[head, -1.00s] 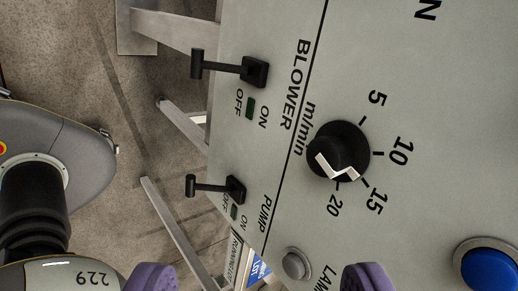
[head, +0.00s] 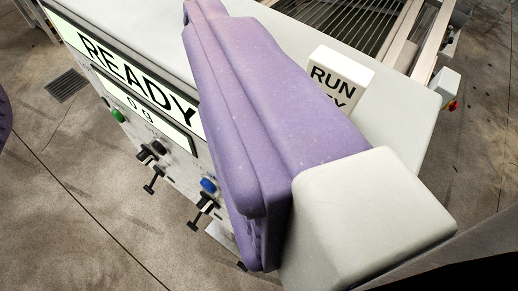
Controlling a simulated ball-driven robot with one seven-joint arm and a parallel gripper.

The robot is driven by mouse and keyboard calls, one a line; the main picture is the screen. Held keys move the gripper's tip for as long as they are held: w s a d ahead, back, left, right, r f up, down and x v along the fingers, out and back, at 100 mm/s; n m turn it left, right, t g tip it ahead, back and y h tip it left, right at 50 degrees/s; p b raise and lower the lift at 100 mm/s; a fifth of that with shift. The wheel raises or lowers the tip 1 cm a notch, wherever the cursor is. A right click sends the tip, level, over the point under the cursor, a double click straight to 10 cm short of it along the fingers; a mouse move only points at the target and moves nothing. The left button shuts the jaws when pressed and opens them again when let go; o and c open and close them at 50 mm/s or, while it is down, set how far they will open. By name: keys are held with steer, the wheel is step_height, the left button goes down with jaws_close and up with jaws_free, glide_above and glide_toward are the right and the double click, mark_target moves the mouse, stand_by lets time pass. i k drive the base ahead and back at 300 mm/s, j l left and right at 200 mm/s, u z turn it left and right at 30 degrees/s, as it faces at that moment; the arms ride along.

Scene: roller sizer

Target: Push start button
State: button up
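The control panel (head: 88,72) of the machine stands at an angle on the left of the view. A green button (head: 117,115) and a blue button (head: 208,185) are on its face; their labels are too small to read, so I cannot tell which is the start button. One purple finger of my gripper (head: 108,95) is large across the middle and hides the panel's right part. A sliver of the other finger shows at the left edge. The fingers are wide apart with nothing seen held between them.
A screen (head: 135,75) reads READY, with a smaller number display below it. Black knobs and lever handles (head: 200,212) stick out from the panel. A white block (head: 340,78) marked RUN sits on top. Metal rails (head: 405,35) lie behind. Concrete floor at lower left is clear.

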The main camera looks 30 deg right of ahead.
mark_target(115, 114)
steer(key=k+l+z, duration=0.15)
steer(key=k, duration=0.25)
steer(key=k+l+z, duration=0.15)
steer(key=k, duration=0.3)
